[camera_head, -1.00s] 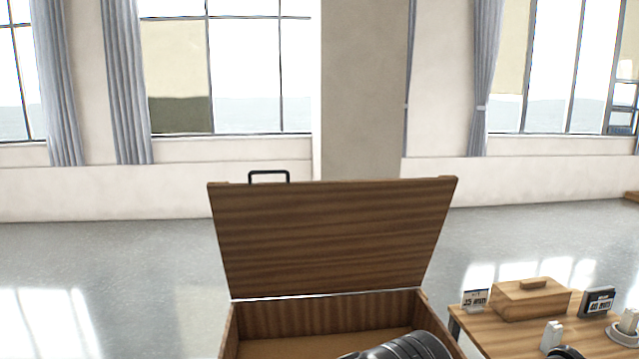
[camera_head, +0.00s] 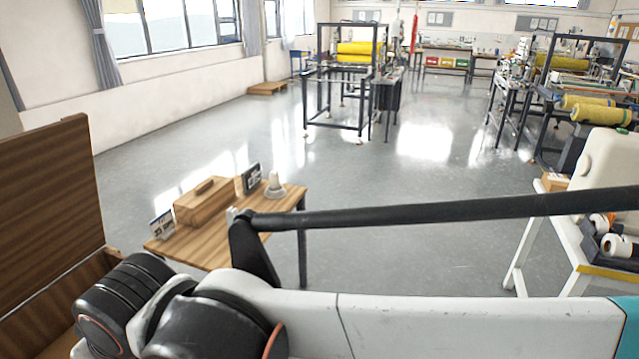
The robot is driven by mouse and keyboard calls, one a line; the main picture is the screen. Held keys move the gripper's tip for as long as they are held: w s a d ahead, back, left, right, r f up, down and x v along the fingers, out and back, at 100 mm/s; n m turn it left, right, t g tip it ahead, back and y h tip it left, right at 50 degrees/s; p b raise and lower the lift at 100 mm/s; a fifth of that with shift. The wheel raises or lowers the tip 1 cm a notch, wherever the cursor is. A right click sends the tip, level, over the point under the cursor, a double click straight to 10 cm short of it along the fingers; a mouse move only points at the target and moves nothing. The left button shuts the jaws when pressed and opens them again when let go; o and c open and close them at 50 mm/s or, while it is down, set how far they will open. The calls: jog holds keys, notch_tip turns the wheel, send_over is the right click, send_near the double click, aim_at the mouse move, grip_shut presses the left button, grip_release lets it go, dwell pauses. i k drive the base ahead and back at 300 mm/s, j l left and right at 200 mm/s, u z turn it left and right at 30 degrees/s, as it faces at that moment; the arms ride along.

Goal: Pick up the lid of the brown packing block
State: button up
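The brown packing block (camera_head: 207,210) is a wooden box on a small wooden table in the middle left. Its lid, with a raised wooden grip (camera_head: 205,186) on top, appears to sit closed on it. My arm (camera_head: 450,320) crosses the bottom of the view, in front of the table. My gripper is not in view, so what it holds or touches cannot be seen.
The small table (camera_head: 218,252) also holds two dark-and-white cards and a white object on a round base (camera_head: 274,187). A large wooden chest with its lid (camera_head: 45,200) raised stands at left. A white-topped bench (camera_head: 600,255) is at right; open floor lies behind.

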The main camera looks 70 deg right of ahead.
aim_at(274, 182)
jog(key=z, duration=1.95)
jog(key=i+z, duration=0.35)
jog(key=i, duration=0.15)
jog(key=i+j+z, duration=0.15)
jog(key=i+z, duration=0.15)
jog(key=i, duration=0.2)
jog(key=i+j+z, duration=0.35)
jog(key=i, duration=0.15)
jog(key=l, duration=0.1)
